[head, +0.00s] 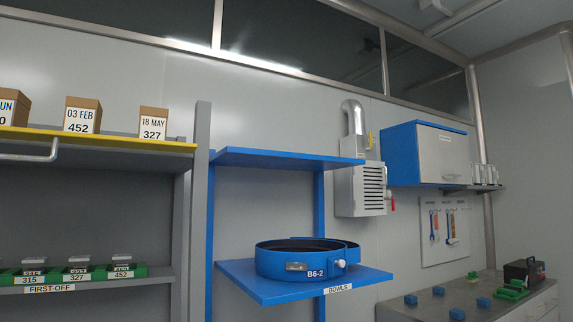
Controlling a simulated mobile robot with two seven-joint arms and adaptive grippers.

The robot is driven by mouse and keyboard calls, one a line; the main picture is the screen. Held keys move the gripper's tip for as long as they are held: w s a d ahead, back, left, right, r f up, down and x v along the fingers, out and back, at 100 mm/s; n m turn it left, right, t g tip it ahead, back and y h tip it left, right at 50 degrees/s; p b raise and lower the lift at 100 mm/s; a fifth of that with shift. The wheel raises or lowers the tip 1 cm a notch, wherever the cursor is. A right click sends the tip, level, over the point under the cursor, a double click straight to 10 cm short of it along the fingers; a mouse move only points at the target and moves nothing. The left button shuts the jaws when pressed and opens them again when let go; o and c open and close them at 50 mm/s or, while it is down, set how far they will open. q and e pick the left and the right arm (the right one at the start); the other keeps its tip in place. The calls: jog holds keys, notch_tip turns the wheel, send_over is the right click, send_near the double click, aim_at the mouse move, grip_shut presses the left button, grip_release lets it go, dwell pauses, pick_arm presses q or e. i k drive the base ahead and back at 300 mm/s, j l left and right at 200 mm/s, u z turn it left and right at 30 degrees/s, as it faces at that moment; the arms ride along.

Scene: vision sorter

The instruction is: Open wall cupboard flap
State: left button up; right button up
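The wall cupboard (427,153) hangs on the back wall at the right in the head view. It has a blue body and a light grey front flap (442,155) with a small label near its top. The flap lies flat against the front, so it looks shut. A small handle shows at the flap's lower edge (452,177). Neither of my grippers is in the head view.
A grey shelf (477,188) with metal cylinders is beside and below the cupboard. A grey vented unit (361,190) with a duct is left of it. Below are a tool board (445,250) and a workbench (400,310). A blue rack holds a blue bowl (290,264).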

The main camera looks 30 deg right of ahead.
aim_at(443, 158)
jog(key=z, duration=2)
jog(key=i+l+z, duration=0.3)
jog(key=i, duration=0.15)
jog(key=i+l+z, duration=0.15)
jog(key=i+z, duration=0.15)
jog(key=i, duration=0.2)
jog(key=i+l+z, duration=0.1)
jog(key=i+z, duration=0.2)
jog(key=i, duration=0.2)
jog(key=i+u, duration=0.1)
jog(key=i, duration=0.35)
jog(key=i+l+u, duration=0.15)
jog(key=i, duration=0.3)
jog(key=i+l+u, duration=0.1)
jog(key=i, duration=0.35)
jog(key=i+l+u, duration=0.2)
jog(key=i+u, duration=0.25)
jog(key=i+l+u, duration=0.35)
jog(key=u, duration=0.15)
